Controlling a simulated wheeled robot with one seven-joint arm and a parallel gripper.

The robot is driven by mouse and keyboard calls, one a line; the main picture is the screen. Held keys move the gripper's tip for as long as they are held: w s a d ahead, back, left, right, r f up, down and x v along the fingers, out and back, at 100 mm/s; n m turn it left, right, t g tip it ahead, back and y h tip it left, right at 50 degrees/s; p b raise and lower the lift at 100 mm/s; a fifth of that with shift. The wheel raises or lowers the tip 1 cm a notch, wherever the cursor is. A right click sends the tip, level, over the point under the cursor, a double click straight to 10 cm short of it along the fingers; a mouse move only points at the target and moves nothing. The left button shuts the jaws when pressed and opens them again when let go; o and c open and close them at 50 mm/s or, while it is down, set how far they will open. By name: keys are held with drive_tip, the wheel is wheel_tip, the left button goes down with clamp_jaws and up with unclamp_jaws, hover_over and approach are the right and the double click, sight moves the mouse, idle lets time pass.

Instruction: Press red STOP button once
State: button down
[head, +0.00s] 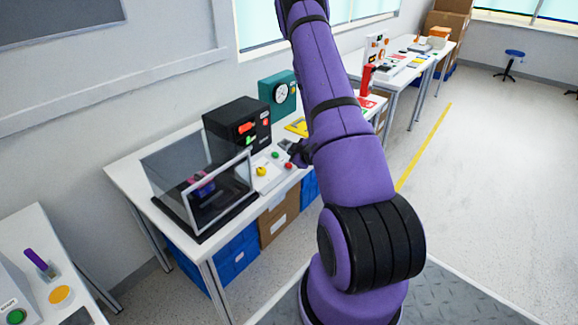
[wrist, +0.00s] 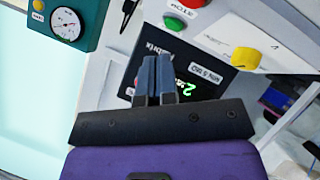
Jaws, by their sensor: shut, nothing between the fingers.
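The red STOP button (head: 289,166) is on a pale panel on the white table, just below my gripper (head: 299,153) in the head view. In the wrist view the red button (wrist: 193,3) is cut off by the top edge, beside a label. A green button (wrist: 174,24) and a yellow knob (wrist: 246,58) are on the same panel. My gripper's fingers (wrist: 155,62) are together and empty. Their tips appear below and left of the green button in the picture, apart from the red button. The height of the tips above the panel is unclear.
A black box (head: 238,126) with a lit display stands behind the panel. A teal gauge box (head: 278,92) is to its right, and a clear-sided enclosure (head: 200,190) is to the left. My arm hides part of the table's right side.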

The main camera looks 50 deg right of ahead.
sight(290, 167)
drive_tip(key=shift+w+f, duration=0.25)
drive_tip(key=shift+f, duration=0.6)
drive_tip(key=shift+w+f, duration=0.25)
drive_tip(key=shift+f, duration=0.55)
drive_tip(key=shift+f, duration=0.15)
idle(0.8)
drive_tip(key=shift+w+f, duration=0.15)
drive_tip(key=shift+f, duration=0.05)
drive_tip(key=shift+w+f, duration=0.1)
drive_tip(key=shift+f, duration=0.3)
idle(0.8)
drive_tip(key=shift+r, duration=0.1)
drive_tip(key=shift+s+r, duration=0.25)
drive_tip(key=shift+r, duration=0.45)
drive_tip(key=r, duration=0.1)
drive_tip(key=s+r, duration=0.1)
drive_tip(key=r, duration=0.2)
drive_tip(key=shift+s+r, duration=0.3)
drive_tip(key=shift+r, duration=0.05)
